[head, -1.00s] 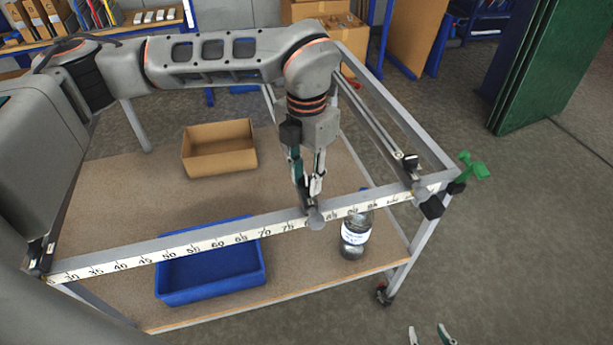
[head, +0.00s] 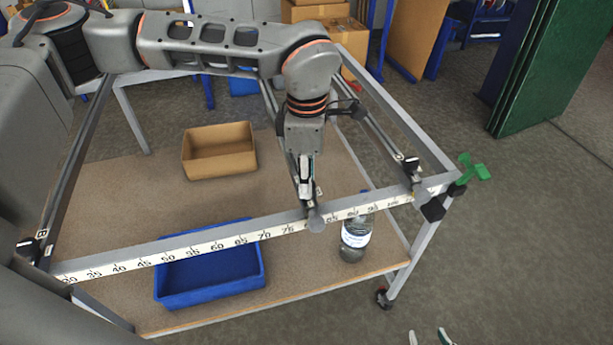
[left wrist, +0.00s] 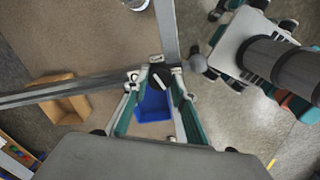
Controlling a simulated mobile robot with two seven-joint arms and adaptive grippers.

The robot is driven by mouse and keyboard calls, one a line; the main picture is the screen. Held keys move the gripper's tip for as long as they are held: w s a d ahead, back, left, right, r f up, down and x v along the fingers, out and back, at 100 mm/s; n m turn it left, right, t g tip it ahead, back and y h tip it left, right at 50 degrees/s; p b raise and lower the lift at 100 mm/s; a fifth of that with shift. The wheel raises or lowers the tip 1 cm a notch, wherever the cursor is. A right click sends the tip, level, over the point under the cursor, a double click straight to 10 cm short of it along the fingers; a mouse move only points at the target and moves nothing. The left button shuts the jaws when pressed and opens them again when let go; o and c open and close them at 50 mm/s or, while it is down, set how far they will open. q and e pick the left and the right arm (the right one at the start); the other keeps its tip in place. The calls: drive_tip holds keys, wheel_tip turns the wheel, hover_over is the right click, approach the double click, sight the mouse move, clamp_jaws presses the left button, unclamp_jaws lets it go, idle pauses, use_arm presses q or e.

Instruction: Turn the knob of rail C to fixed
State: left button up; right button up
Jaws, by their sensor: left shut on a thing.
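My left gripper (head: 310,200) points down at the front end of the middle rail, near the ruler's 80 mark. The left wrist view also shows my left gripper (left wrist: 155,88), its fingers on either side of a dark knob (left wrist: 157,77) with a white bar lying slantwise. It is shut on this knob. The gripper hides the knob and any rail letter in the head view, so I cannot read whether this is rail C. My right gripper (head: 429,338) shows only its fingertips, apart and empty, at the bottom edge.
The left rail (head: 78,150) has a B label at its front end. The right rail (head: 378,130) ends in a black knob (head: 411,163). Below are a blue bin (head: 210,291), a cardboard box (head: 219,171) and a bottle (head: 355,240). A green clamp handle (head: 475,168) sticks out at the right corner.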

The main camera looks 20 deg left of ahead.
use_arm(q)
drive_tip(key=shift+m+p, duration=0.3)
drive_tip(key=shift+m, duration=1.9)
drive_tip(key=o, duration=1.1)
drive_tip(key=shift+r, duration=0.15)
wheel_tip(320, 180, up, 12)
drive_tip(key=shift+f, duration=0.15)
